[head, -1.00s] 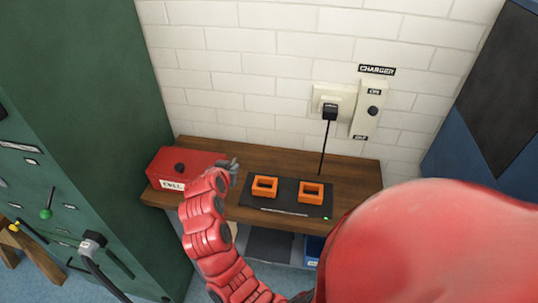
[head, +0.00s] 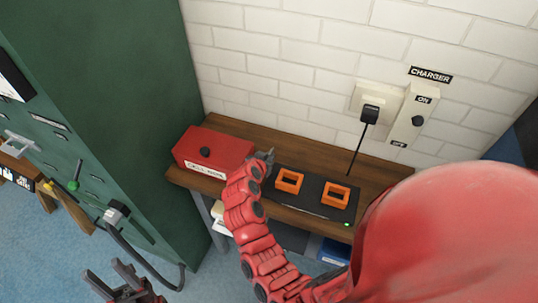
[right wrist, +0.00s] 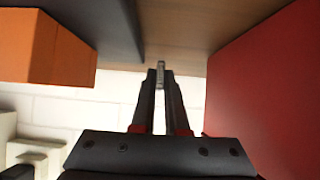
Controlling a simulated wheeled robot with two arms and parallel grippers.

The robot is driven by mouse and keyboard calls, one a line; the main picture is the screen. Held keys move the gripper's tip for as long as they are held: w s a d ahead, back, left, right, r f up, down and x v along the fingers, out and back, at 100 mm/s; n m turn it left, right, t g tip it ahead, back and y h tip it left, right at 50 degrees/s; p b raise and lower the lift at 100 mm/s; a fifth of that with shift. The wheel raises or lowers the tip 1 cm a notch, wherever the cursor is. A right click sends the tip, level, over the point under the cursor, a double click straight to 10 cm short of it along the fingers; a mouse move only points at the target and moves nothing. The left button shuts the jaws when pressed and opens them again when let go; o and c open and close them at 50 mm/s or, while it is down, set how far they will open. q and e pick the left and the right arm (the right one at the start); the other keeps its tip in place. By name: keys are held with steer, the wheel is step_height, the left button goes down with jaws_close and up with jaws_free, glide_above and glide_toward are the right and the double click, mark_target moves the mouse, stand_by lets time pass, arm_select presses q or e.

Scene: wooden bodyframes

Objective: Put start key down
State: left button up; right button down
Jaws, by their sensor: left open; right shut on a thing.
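My right gripper (head: 267,158) is just above the wooden bench, between a red box (head: 213,153) and the black charger plate (head: 312,201). In the right wrist view its fingers (right wrist: 160,85) are shut on a small grey metal piece, likely the start key (right wrist: 160,68). The piece points at the bench's wooden top (right wrist: 180,45); I cannot tell whether it touches. My left gripper (head: 103,270) is at the lower left of the head view, open and empty, above the blue floor.
Two orange frames (head: 289,181) stand on the charger plate. The red box (right wrist: 270,85) is close on one side of the right gripper in the wrist view, an orange frame (right wrist: 45,50) on the other. A green cabinet (head: 120,100) stands left of the bench.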

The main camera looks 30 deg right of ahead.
steer(key=shift+a+f, duration=0.1)
steer(key=shift+f, duration=0.15)
steer(key=shift+f, duration=0.2)
steer(key=c, duration=1.2)
jaws_free()
steer(key=shift+r, duration=0.1)
